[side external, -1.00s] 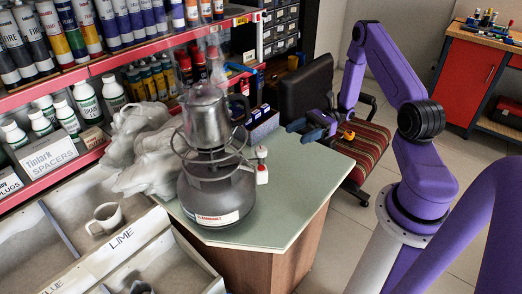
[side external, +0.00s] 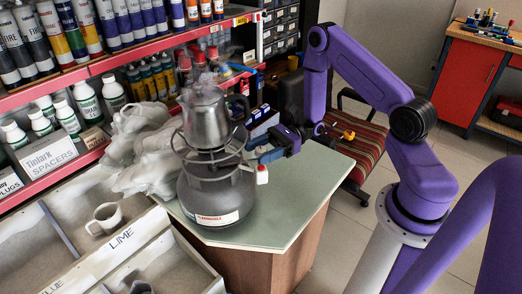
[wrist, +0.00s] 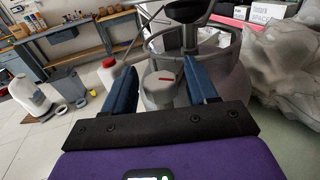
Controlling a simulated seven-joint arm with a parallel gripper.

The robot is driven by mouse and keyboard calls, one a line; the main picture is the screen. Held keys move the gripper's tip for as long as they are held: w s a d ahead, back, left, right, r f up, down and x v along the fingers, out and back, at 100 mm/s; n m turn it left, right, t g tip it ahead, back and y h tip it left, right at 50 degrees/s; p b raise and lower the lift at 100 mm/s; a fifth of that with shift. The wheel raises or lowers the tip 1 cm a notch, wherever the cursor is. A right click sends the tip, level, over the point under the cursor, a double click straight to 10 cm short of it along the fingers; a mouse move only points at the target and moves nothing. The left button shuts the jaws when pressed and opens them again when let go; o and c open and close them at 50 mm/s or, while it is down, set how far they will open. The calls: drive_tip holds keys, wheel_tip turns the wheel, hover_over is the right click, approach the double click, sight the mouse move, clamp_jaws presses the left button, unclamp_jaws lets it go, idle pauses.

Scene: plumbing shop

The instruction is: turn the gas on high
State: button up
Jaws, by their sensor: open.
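The gas cylinder (side external: 215,200) stands upright on the green worktop, with a metal kettle (side external: 207,118) on the burner above it. A red-and-white fitting (side external: 262,175) sticks out at its right side; a white, red-topped piece also shows left of my fingers in the wrist view (wrist: 110,72). A grey knob with a red mark (wrist: 159,90) lies between my two blue fingers in the wrist view. My gripper (wrist: 161,70) is open around it, with a visible gap on both sides. In the side view, my gripper (side external: 262,155) hides this knob.
Crumpled plastic (side external: 150,155) lies left of the cylinder. Shelves of bottles (side external: 85,100) stand behind. An office chair (side external: 355,145) is beyond the worktop (side external: 300,190), whose right part is clear. A bin with a mug (side external: 105,217) is at left.

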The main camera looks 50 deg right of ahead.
drive_tip(key=c, duration=0.9)
drive_tip(key=shift+n+g, duration=0.3)
drive_tip(key=shift+g, duration=0.2)
drive_tip(key=n+g, duration=0.3)
drive_tip(key=g, duration=0.2)
drive_tip(key=shift+n+y, duration=0.3)
drive_tip(key=shift+n+g, duration=0.4)
drive_tip(key=shift+g, duration=0.5)
drive_tip(key=shift+c, duration=0.5)
drive_tip(key=n+g+h, duration=0.1)
drive_tip(key=n+g, duration=0.1)
drive_tip(key=g, duration=0.1)
drive_tip(key=n+g+h, duration=0.2)
drive_tip(key=g, duration=0.2)
drive_tip(key=shift+r+n, duration=0.1)
drive_tip(key=shift+n, duration=0.3)
